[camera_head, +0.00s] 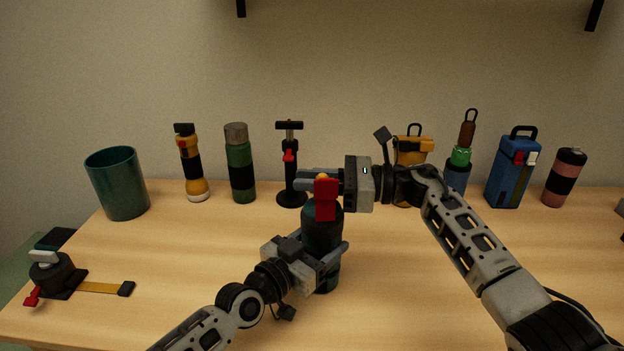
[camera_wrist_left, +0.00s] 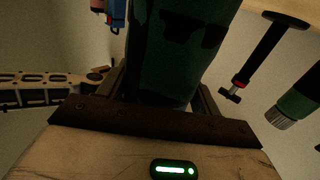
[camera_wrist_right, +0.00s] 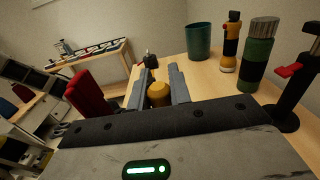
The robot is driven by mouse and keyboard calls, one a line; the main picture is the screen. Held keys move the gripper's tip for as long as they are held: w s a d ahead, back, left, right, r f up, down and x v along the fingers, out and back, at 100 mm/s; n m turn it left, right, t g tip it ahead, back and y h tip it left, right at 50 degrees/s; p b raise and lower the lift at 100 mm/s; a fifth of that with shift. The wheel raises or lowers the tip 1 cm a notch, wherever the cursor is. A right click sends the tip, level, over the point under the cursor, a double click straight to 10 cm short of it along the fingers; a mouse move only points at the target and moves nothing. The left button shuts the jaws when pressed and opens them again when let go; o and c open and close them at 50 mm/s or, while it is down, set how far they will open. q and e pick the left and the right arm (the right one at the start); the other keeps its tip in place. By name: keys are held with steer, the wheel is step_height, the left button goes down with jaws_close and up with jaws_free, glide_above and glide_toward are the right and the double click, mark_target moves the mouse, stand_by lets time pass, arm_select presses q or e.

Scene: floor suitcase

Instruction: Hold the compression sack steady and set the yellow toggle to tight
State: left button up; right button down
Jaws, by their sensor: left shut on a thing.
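The dark green compression sack (camera_head: 322,240) stands upright near the middle of the table, with a red part (camera_head: 325,198) at its top. My left gripper (camera_head: 322,256) is shut on its body from the near left; the sack fills the space between the fingers in the left wrist view (camera_wrist_left: 185,55). The yellow toggle (camera_head: 321,177) shows just above the red part. My right gripper (camera_head: 318,181) reaches in from the right at toggle height. In the right wrist view its fingers are apart, with the yellow toggle (camera_wrist_right: 158,94) between them; contact is unclear.
Behind stand a teal cup (camera_head: 118,185), a yellow flashlight (camera_head: 192,165), a green bottle (camera_head: 240,165), a black stand with a red lever (camera_head: 290,170), a blue container (camera_head: 512,172) and a pink-black can (camera_head: 565,178). A strap device (camera_head: 60,278) lies at left. The front table is clear.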

steer(key=shift+r, duration=2.65)
steer(key=c, duration=1.3)
jaws_free()
steer(key=shift+c, duration=0.2)
steer(key=shift+o, duration=0.3)
steer(key=shift+f, duration=0.1)
steer(key=shift+d, duration=0.1)
steer(key=shift+d, duration=0.35)
steer(key=d, duration=1.1)
steer(key=shift+s, duration=0.4)
steer(key=shift+d, duration=0.1)
